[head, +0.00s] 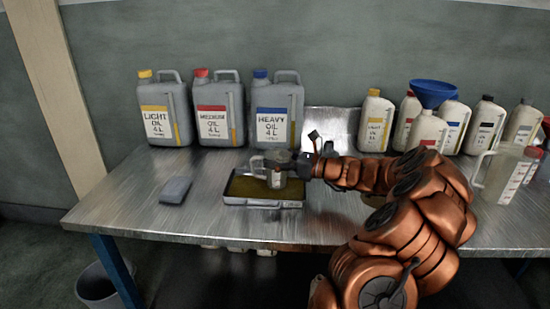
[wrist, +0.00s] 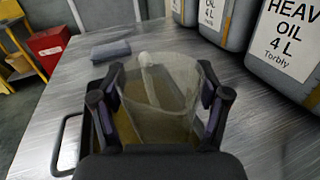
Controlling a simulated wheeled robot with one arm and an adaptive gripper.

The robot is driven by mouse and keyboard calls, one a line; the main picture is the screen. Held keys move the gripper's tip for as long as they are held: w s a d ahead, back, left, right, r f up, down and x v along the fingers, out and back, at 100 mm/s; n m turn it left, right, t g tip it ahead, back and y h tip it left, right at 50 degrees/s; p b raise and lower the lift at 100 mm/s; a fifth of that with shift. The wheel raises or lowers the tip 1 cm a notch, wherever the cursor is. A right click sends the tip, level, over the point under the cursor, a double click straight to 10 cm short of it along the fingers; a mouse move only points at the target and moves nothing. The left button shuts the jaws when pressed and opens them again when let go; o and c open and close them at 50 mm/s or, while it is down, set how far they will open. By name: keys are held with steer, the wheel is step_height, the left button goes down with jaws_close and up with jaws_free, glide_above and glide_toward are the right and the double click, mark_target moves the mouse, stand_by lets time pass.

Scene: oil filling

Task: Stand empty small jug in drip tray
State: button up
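The small jug (head: 277,180) is clear, upright and looks empty, with a pale handle on its left. The jug also fills the middle of the wrist view (wrist: 160,98), where its handle shows on the far side. My gripper (head: 280,163) has a finger on each side of the jug, both pads against its wall; the fingers show in the wrist view (wrist: 162,108). The drip tray (head: 262,204) is a shallow tray with a yellowish-brown floor. The jug is over the tray's right half; I cannot tell whether its base touches the floor.
Light (head: 164,110), medium (head: 216,110) and heavy oil (head: 275,112) cans stand behind the tray. Several bottles, a blue funnel (head: 432,92) and a larger clear jug (head: 505,175) stand at the right. The table's front left is clear.

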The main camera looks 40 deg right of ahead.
steer(key=o, duration=0.4)
steer(key=shift+r, duration=0.1)
steer(key=shift+s+d+r, duration=0.1)
steer(key=v, duration=1.1)
steer(key=shift+s+d, duration=0.15)
steer(key=shift+s, duration=0.2)
